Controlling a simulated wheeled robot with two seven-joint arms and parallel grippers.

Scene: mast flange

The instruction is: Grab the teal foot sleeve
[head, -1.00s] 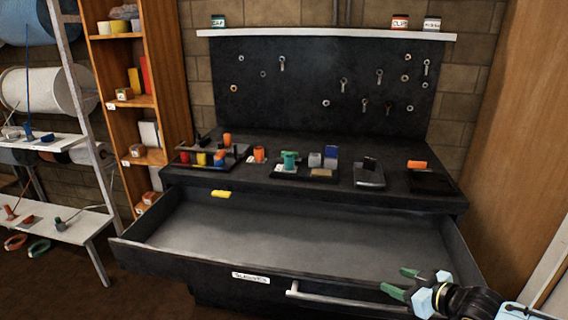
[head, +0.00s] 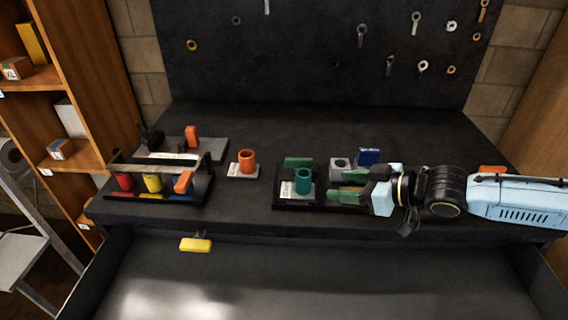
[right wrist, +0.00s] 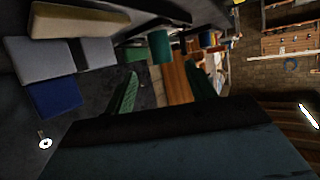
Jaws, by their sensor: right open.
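The teal foot sleeve (head: 303,182) is a short open-topped cylinder. It stands upright on a pale labelled plate on a black tray (head: 290,204) on the bench top. My right gripper (head: 336,186) is open and lies level just right of the sleeve, its green fingers pointing left toward it. A small gap shows between fingertips and sleeve. In the right wrist view the sleeve (right wrist: 160,46) shows beyond the two green fingers (right wrist: 160,90), roughly between them, with nothing held. My left gripper is out of view.
A green block (head: 298,162) stands behind the sleeve; a grey block (head: 340,167) and blue block (head: 368,157) are close to my right gripper. An orange sleeve (head: 247,161) and a rack of coloured pieces (head: 160,185) stand left. An open drawer (head: 300,280) lies in front.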

